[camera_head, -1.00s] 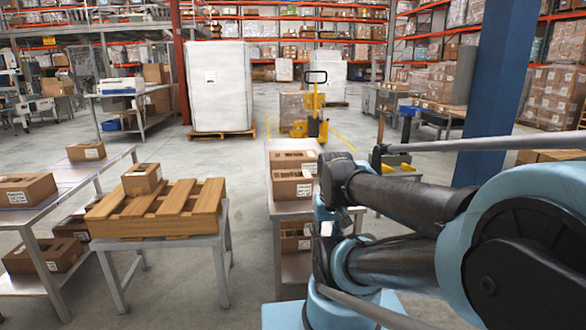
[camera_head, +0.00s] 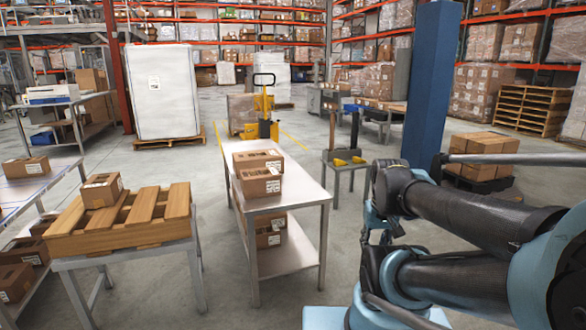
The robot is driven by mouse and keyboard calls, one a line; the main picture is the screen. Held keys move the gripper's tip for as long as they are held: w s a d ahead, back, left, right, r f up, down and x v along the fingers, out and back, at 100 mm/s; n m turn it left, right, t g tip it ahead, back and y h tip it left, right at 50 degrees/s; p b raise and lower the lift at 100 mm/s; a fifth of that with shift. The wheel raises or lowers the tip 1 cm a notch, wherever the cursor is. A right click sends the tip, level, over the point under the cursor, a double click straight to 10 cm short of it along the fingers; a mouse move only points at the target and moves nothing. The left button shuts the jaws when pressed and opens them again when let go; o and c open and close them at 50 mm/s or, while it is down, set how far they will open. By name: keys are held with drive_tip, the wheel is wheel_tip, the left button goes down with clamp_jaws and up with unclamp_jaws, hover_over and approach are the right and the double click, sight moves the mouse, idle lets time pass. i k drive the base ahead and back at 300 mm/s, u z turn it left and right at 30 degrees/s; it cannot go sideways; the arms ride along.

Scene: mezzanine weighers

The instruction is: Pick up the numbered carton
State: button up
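Several brown cartons with white labels are in view, and the label print is too small to read, so I cannot tell which is the numbered one. One small carton (camera_head: 102,190) sits tilted to the view on a wooden pallet (camera_head: 175,208) on a left table. Two cartons, a rear one (camera_head: 258,158) and a front one (camera_head: 259,184), stand on the middle metal table (camera_head: 300,198). Another carton (camera_head: 270,236) is on its lower shelf. My arm is folded at the right, apart from all of them. My gripper cannot be made out.
A left table (camera_head: 45,180) bears a carton (camera_head: 25,167). A stand with yellow items (camera_head: 346,158) is behind the middle table. A yellow pallet truck (camera_head: 262,115), a tall white wrapped load (camera_head: 163,90) and a blue pillar (camera_head: 431,80) stand farther back. Floor is clear between the tables.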

sight(248, 159)
drive_tip(key=z, duration=0.55)
drive_tip(key=k, duration=0.75)
drive_tip(key=z, duration=0.7)
drive_tip(key=i, duration=0.35)
drive_tip(key=u, duration=0.7)
drive_tip(key=i, duration=1.3)
drive_tip(key=u, duration=1.15)
drive_tip(key=i, duration=1.3)
drive_tip(key=u, duration=0.5)
